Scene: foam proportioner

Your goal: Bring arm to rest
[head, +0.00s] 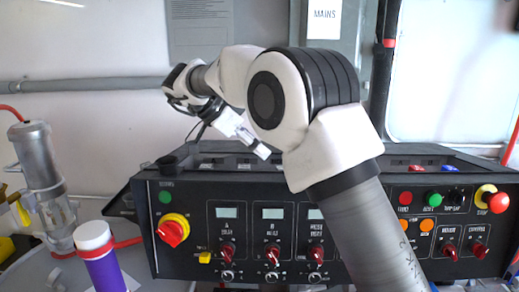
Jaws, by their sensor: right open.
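My right arm (340,170) rises from the lower right, in front of the control panel, and bends over to the left at a large white joint. My right gripper (236,128) is at its end, above the panel's back edge on the left half. It points down and to the right, and is open with nothing seen in it. Its far finger is partly hidden. My left arm and gripper are not in view.
The black control panel (190,262) has a red knob on yellow (173,230), switches and small displays. A metal cylinder (40,165) and a purple bottle with a white cap (97,250) stand at left. A grey pipe (100,85) runs along the wall. The upper left is open.

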